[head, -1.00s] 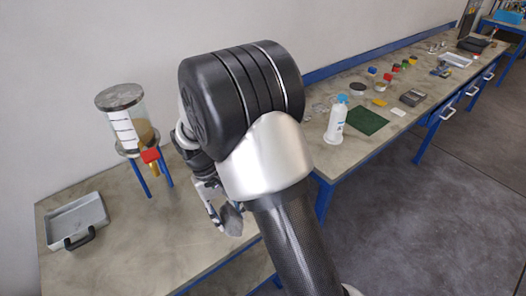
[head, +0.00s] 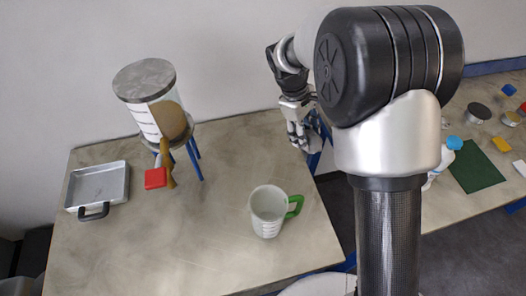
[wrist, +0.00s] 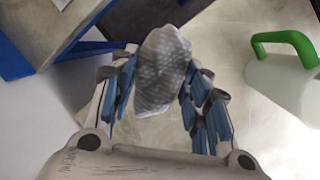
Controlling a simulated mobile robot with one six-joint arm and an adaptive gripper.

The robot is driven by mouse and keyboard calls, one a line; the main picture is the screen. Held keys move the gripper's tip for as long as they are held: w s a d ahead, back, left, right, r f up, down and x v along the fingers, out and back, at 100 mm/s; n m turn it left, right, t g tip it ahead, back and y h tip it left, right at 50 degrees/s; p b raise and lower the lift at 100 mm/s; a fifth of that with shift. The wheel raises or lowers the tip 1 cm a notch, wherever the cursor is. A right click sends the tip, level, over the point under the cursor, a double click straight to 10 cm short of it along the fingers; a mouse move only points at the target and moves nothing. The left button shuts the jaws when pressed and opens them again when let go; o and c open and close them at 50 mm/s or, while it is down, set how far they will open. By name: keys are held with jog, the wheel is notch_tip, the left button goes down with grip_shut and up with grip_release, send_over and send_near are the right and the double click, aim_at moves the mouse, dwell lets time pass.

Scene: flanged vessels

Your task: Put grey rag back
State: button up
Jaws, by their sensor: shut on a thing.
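The grey rag (wrist: 163,72) is a bunched, dotted cloth in the wrist view. My gripper (wrist: 160,85) is shut on it, with the blue-padded fingers on either side. In the head view my gripper (head: 304,138) hangs at the right end of the near table (head: 215,225), close to the wall. The rag is hard to make out there among the fingers. My arm hides part of the gap between the two tables.
A jug (head: 268,212) with a green handle stands near the table's front right. A lidded vessel (head: 155,105) on blue legs, with a red-handled valve, stands at the back left. A grey tray (head: 97,186) lies at the left. The second table (head: 470,205) holds several small items.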

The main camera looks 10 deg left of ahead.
jog(key=w+a+r+n+t+y, duration=0.1)
jog(key=a+r+n, duration=0.1)
jog(key=a+n, duration=0.45)
jog(key=w+a+r+n+t+y, duration=0.1)
jog(key=a+r+n+t, duration=0.15)
jog(key=a+n, duration=0.35)
jog(key=shift+m+g, duration=0.45)
jog(key=shift+m, duration=0.3)
jog(key=f+b, duration=0.2)
jog(key=f, duration=0.4)
jog(key=a+f+b, duration=0.1)
jog(key=f, duration=0.6)
jog(key=f+b, duration=0.2)
jog(key=f, duration=0.4)
jog(key=shift+w+a+f+b, duration=0.25)
jog(key=shift+f+b, duration=0.05)
jog(key=shift+f, duration=0.2)
jog(key=o, duration=0.9)
jog(key=shift+o, duration=0.2)
jog(key=shift+r, duration=0.15)
